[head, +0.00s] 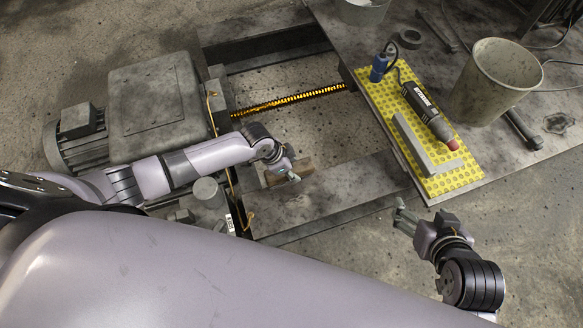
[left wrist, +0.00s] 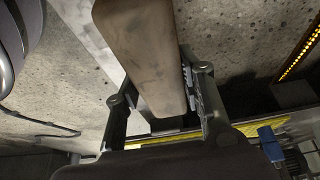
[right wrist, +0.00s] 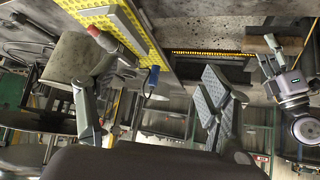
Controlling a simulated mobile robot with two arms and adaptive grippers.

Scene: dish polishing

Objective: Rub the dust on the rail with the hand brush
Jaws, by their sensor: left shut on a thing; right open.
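The hand brush, with a brown wooden back (head: 303,165), is at the far edge of the near grey rail (head: 330,195) in the head view. My left gripper (head: 286,170) is shut on it. In the left wrist view the wooden back (left wrist: 145,55) lies between the two fingers (left wrist: 163,100). Its bristles are hidden, and I cannot tell whether it touches the rail. Dark dusty patches (head: 297,203) mark the rail's top. My right gripper (head: 402,216) is open and empty, right of the rail; its spread fingers also show in the right wrist view (right wrist: 150,100).
A motor housing (head: 155,100) stands left of the frame, and a threaded orange-lit rod (head: 290,101) crosses the opening. On the right table, a yellow mat (head: 455,181) bears a rotary tool (head: 425,107) and a grey bar (head: 410,142). A bucket (head: 485,85) stands beside it.

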